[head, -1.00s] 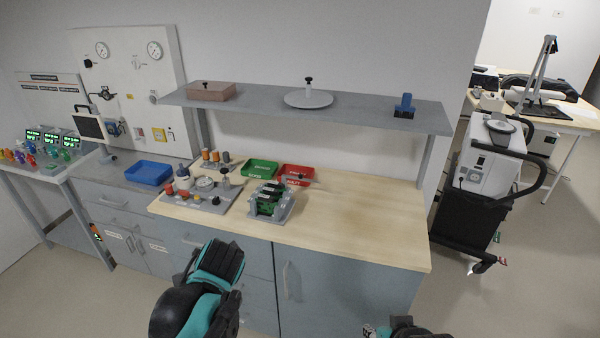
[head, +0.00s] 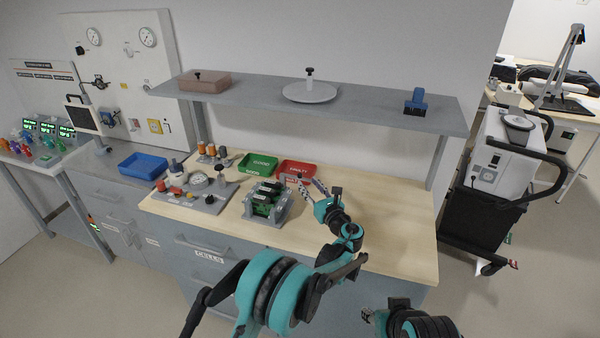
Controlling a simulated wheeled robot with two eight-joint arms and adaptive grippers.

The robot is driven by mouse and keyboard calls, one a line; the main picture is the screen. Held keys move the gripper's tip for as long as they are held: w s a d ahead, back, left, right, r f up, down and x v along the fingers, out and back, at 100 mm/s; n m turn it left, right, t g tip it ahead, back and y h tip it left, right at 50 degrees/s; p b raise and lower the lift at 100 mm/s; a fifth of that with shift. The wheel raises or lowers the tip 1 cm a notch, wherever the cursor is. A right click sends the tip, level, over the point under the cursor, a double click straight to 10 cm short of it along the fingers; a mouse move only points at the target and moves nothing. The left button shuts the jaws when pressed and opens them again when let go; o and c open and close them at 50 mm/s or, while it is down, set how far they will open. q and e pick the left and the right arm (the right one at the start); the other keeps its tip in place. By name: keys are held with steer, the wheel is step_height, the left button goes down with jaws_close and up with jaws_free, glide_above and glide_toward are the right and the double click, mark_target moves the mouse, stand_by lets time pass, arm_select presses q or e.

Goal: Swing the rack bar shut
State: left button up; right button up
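The grey rack (head: 282,213) stands on the wooden bench and holds several green boards (head: 262,199). A small dark knob (head: 299,177) shows at the rack's back right, seemingly on the raised end of its bar; the bar itself is hard to make out. My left gripper (head: 311,186) is just right of the rack, its fingers apart and pointing toward the knob. I see nothing between them, and cannot tell whether a finger touches the bar. My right gripper (head: 367,316) is at the bottom, below the bench front, partly hidden by its own arm.
Green (head: 258,164) and red (head: 296,169) trays lie behind the rack. A grey plate (head: 192,198) with parts is left of it, with a blue tray (head: 142,168) farther left. A shelf (head: 365,104) overhangs the back. The bench's right part (head: 400,215) is clear.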

mark_target(301, 175)
arm_select(q)
steer(key=b+x, duration=0.1)
steer(key=x, duration=0.5)
steer(key=shift+w+a+f+b, duration=0.1)
steer(key=shift+a+b, duration=0.05)
steer(key=shift+b, duration=0.15)
steer(key=shift+w+a, duration=0.25)
steer(key=shift+w, duration=0.35)
jaws_close()
